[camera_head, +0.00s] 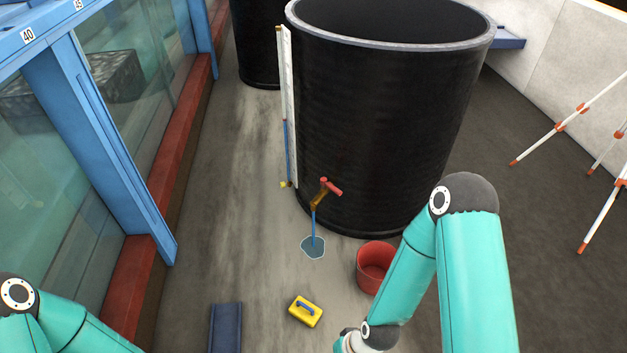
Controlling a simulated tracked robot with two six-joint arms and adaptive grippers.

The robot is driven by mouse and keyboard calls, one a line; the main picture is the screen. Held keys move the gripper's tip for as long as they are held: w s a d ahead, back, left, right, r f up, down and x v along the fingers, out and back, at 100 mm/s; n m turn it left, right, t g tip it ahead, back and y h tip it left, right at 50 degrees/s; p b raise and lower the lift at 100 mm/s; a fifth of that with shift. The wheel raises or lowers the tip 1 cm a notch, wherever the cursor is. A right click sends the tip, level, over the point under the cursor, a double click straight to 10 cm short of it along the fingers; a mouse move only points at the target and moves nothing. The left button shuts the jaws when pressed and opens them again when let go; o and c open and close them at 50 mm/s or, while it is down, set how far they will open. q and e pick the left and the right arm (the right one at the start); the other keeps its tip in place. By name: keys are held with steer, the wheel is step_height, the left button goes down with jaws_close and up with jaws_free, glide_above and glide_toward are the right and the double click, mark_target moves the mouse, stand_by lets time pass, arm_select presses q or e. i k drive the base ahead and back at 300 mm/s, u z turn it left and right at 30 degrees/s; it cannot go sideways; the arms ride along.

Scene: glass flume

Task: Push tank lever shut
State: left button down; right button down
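A large black tank (385,120) stands upright at the upper middle. Low on its front is a brass tap with a red lever (331,187). A blue stream of water (314,228) runs down from the tap into a puddle (313,248) on the floor, so the tap is open. My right arm reaches in from the lower right, its wrist at the bottom edge; its gripper is out of view. My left arm shows at the lower left corner, and its gripper is also out of view. Nothing touches the lever.
A red bucket (373,266) stands right of the puddle, close to my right arm. A yellow block with a blue handle (305,311) lies on the floor. A blue-framed glass flume (110,130) runs along the left. A red-and-white tripod (570,122) stands at right. A gauge tube (287,110) is on the tank.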

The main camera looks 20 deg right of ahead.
mark_target(324, 183)
steer(key=u, duration=0.05)
steer(key=i, duration=1.1)
steer(key=u, duration=0.1)
